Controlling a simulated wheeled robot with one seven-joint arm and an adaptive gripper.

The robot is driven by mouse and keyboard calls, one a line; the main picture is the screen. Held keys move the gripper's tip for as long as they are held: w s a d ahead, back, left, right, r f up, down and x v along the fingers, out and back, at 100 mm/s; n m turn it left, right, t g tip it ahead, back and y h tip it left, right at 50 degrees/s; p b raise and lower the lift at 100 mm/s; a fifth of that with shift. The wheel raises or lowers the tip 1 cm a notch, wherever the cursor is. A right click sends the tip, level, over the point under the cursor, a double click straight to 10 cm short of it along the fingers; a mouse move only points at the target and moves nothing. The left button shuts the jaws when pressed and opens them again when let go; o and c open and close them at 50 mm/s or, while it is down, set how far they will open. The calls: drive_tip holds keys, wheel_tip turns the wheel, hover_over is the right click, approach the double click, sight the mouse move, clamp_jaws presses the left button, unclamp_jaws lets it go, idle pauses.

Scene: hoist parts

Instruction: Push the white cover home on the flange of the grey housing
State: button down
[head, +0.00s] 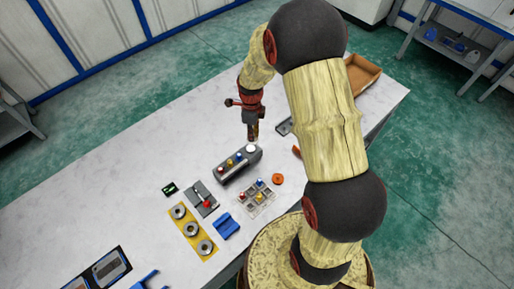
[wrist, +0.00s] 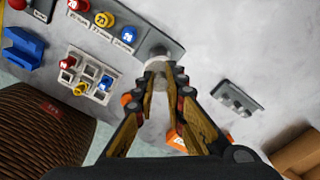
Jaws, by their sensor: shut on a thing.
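The grey housing (head: 232,169) lies on the white table, with red, yellow and blue numbered caps along its top. In the wrist view its grey body (wrist: 177,47) is at the top. The white cover (head: 252,149) is at the housing's far right end. It also shows in the wrist view (wrist: 159,66), between my fingertips, against the housing's end. My gripper (head: 253,138) points down from above, and in the wrist view its fingers (wrist: 162,75) are shut on the cover. The fingers partly hide the flange, so I cannot tell how fully the cover is seated.
A grey compartment tray (head: 257,198) with coloured caps and an orange disc (head: 277,179) lie nearby. A dark grey slotted bar (wrist: 237,98) lies right of my gripper. A yellow plate with rings (head: 193,230) and a blue block (head: 226,226) are nearer.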

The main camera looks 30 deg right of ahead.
drive_tip(key=shift+w+a+r, duration=0.25)
drive_tip(key=shift+w, duration=0.2)
drive_tip(key=shift+a, duration=0.15)
drive_tip(key=shift+s+f, duration=0.15)
drive_tip(key=shift+f, duration=0.05)
drive_tip(key=b, duration=0.4)
hover_over(251, 148)
drive_tip(key=shift+a+f, duration=0.1)
drive_tip(key=shift+f, duration=3.1)
drive_tip(key=shift+f, duration=0.7)
idle(1.4)
drive_tip(key=c, duration=1.8)
unclamp_jaws()
drive_tip(key=shift+o, duration=0.2)
drive_tip(key=shift+r, duration=0.1)
